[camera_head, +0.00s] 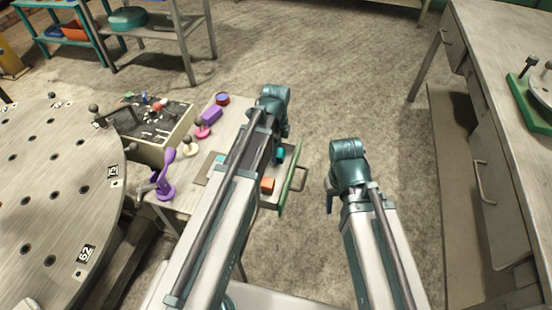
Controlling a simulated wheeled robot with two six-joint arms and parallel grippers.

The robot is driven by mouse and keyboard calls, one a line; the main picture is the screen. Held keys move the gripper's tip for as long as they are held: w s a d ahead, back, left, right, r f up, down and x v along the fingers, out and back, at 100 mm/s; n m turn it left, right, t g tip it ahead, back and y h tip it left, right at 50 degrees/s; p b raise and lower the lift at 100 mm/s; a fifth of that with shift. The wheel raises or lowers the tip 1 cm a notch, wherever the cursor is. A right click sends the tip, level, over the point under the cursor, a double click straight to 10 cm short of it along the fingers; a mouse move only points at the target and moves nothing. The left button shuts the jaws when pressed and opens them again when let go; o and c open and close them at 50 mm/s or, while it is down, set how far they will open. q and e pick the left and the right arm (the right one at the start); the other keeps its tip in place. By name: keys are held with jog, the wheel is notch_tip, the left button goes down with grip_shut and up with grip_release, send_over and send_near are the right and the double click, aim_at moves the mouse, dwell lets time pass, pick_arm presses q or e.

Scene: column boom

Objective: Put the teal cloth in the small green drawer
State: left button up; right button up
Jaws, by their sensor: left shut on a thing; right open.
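The small green drawer (292,184) is pulled out from the worktable, with its green front and metal handle to the right. My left gripper (284,133) points down over the far part of this drawer. A small teal piece (281,154), which looks like the teal cloth, shows just below its jaws; I cannot tell whether it touches the drawer floor. My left arm covers much of the drawer. An orange block (267,185) lies in the drawer. My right gripper (331,204) is right of the drawer, open, mostly hidden under its wrist.
The worktable (228,123) holds a purple block (212,113), a purple stand (164,180), small knobbed pieces and an open box of parts (151,130). A round holed table (60,190) is at left, a long bench (500,80) at right.

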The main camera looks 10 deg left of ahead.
pick_arm(q)
jog(key=shift+f+b, duration=1.15)
jog(key=shift+f, duration=0.4)
jog(key=shift+f, duration=0.1)
jog(key=shift+f, duration=0.15)
jog(key=o, duration=1.2)
notch_tip(320, 180, up, 13)
jog(key=p, duration=1.2)
jog(key=shift+f, duration=0.15)
jog(key=s+d+n, duration=0.3)
jog(key=s+n, duration=0.2)
jog(key=s+d+n, duration=0.3)
jog(key=s+n, duration=0.1)
jog(key=s, duration=0.1)
jog(key=s+d+n+y, duration=0.1)
jog(key=s+d+n, duration=0.3)
jog(key=s+n, duration=0.1)
jog(key=shift+s+n, duration=0.25)
jog(key=shift+n, duration=0.05)
